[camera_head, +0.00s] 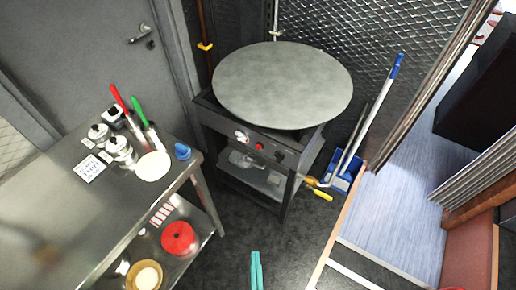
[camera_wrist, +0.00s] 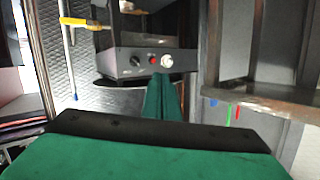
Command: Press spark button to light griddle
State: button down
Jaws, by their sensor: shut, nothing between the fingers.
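The griddle (camera_head: 282,85) is a large round grey plate on a dark metal stand. Its front panel (camera_head: 299,158) carries a red button (camera_head: 259,146) between a pale knob (camera_head: 242,136) and a dark knob (camera_head: 280,155). In the wrist view, which looks upside down, the red button (camera_wrist: 152,60) shows between the dark knob (camera_wrist: 135,61) and the pale knob (camera_wrist: 167,61). My gripper (camera_head: 256,254) has green fingers held together and empty. It is in front of the stand, apart from the panel. In the wrist view, its fingertips (camera_wrist: 162,80) appear close to the panel's picture area.
A steel table (camera_head: 60,215) at left holds canisters, red- and green-handled tools, a pale disc and a blue item. A blue dustpan (camera_head: 343,178) and long-handled tools stand right of the griddle. A yellow-handled valve (camera_head: 318,190) projects near the stand's right. Dark floor lies between.

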aim_at(259, 147)
jog(key=w+a+f+m+y, duration=0.1)
jog(key=w, duration=1.6)
jog(key=w+a+f+m+y, duration=0.1)
jog(key=w+a+f+m, duration=0.1)
jog(key=w, duration=1.4)
jog(key=shift+w+t+y, duration=0.35)
jog(key=shift+t+y, duration=0.05)
jog(key=w+d, duration=0.5)
jog(key=w, duration=0.2)
jog(key=shift+w+d, duration=0.15)
jog(key=shift+w+d, duration=0.15)
jog(key=shift+w, duration=0.1)
jog(key=shift+w+d, duration=0.3)
jog(key=shift+w, duration=0.1)
dwell(1.0)
jog(key=shift+s+a, duration=0.55)
jog(key=shift+s, duration=0.25)
